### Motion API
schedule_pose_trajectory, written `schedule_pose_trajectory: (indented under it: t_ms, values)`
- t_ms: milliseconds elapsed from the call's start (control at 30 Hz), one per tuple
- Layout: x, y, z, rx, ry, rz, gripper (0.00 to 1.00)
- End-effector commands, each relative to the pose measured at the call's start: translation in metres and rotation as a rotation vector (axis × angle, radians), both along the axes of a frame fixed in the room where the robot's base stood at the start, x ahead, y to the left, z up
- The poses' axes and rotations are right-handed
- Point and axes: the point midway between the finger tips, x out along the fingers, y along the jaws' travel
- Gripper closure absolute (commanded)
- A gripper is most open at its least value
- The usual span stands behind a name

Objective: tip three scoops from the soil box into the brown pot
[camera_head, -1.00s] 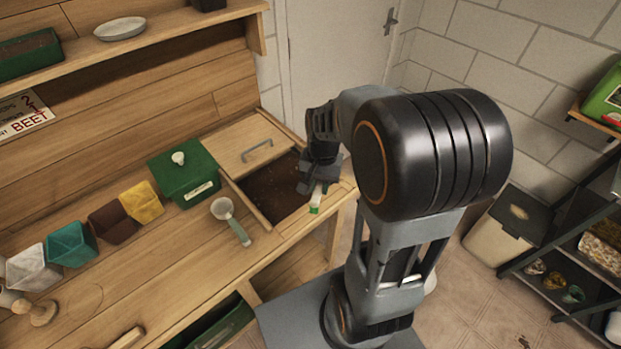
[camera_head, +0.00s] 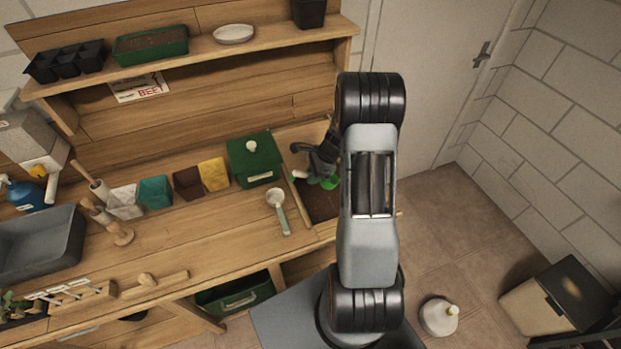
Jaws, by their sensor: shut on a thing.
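The soil box (camera_head: 322,208) is a wooden-edged bin set into the right end of the bench, with dark soil inside; my arm hides part of it. My gripper (camera_head: 312,172) is over the box, shut on a green-and-white scoop (camera_head: 329,183). The scoop is low over the soil; I cannot tell whether it touches it or holds any. The brown pot (camera_head: 188,183) stands left of the box, in a row between a teal pot (camera_head: 155,192) and a yellow pot (camera_head: 214,174). The inside of the brown pot is not clear.
A green lidded box (camera_head: 254,160) stands between the pots and the soil box. A white spoon-like scoop with a pale green handle (camera_head: 278,208) lies on the bench in front. The shelf (camera_head: 205,50) holds trays above.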

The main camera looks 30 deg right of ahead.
Motion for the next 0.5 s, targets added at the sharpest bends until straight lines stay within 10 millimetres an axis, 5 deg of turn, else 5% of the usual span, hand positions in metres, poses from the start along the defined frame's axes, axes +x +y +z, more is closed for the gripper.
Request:
schedule_pose_trajectory:
  t_ms: [500]
  values:
    - [-0.003, -0.008, -0.042, 0.197, -0.058, 0.008, 1.0]
